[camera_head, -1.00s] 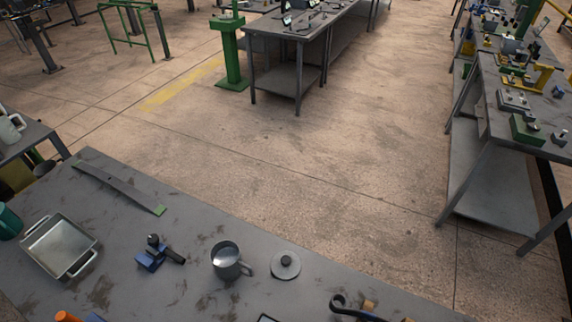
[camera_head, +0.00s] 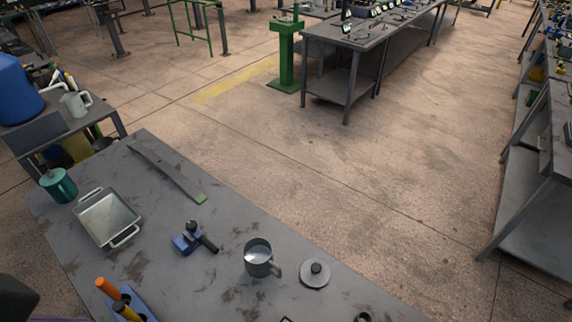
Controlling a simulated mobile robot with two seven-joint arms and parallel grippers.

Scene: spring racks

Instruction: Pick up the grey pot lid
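The grey pot lid (camera_head: 315,275) is a round disc with a dark knob on top. It lies flat on the grey worktable (camera_head: 232,204), near the far right edge. A grey pot (camera_head: 258,258) with a side handle stands just left of the lid, apart from it, with its open top showing. Neither of my grippers is visible in the head view.
Left of the pot are a blue clamp-like tool (camera_head: 190,240), a metal tray (camera_head: 107,218), a flat grey bar (camera_head: 165,170) and a green mug (camera_head: 59,185). Orange-handled tools (camera_head: 110,290) stand at the near edge. Open floor (camera_head: 330,170) lies beyond the table.

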